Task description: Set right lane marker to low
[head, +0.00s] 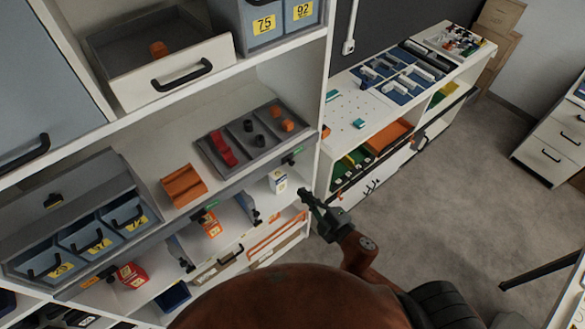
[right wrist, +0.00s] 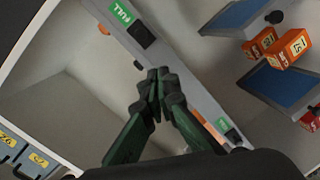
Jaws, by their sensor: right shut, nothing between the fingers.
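A grey shelf-edge rail (right wrist: 180,80) runs diagonally across the right wrist view. It carries a green FULL label (right wrist: 122,13) with a black slider marker (right wrist: 142,33) beside it. Another green label (right wrist: 222,125) sits further along, with an orange patch (right wrist: 195,113) near it. In the head view, green labels show at the rail's right end (head: 292,155) and further left (head: 210,204). My right gripper (head: 304,194) is shut and empty at the shelf's right end. Its closed tips (right wrist: 157,76) overlap the rail in the right wrist view; contact cannot be told. My left gripper is not in view.
Orange-and-white boxes (right wrist: 291,47) stand in lanes beside the rail. A white box (head: 278,181) stands in a lane left of my right gripper. A grey tray (head: 247,138) and an orange bin (head: 183,186) rest on the shelf above. Open floor (head: 430,220) lies right.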

